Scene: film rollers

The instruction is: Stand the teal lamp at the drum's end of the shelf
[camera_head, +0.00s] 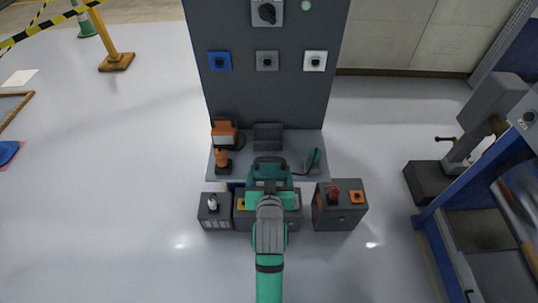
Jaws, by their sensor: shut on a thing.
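My gripper (268,161) reaches over the middle of the low grey shelf (248,173) at the foot of the dark panel. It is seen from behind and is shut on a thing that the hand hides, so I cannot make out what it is. A small teal object (315,157) with a dark part beside it leans at the shelf's right end. It may be the teal lamp, but it is too small to be sure. An orange lamp-like object (222,159) stands upright on a dark base near the left end. I cannot pick out the drum with certainty.
An orange device (224,133) and a dark grey block (267,136) stand at the shelf's back. Before the shelf are a left box (216,222), a middle bin partly under my arm, and a right box (341,218) bearing a red object (333,195). A blue-framed machine (430,232) stands right.

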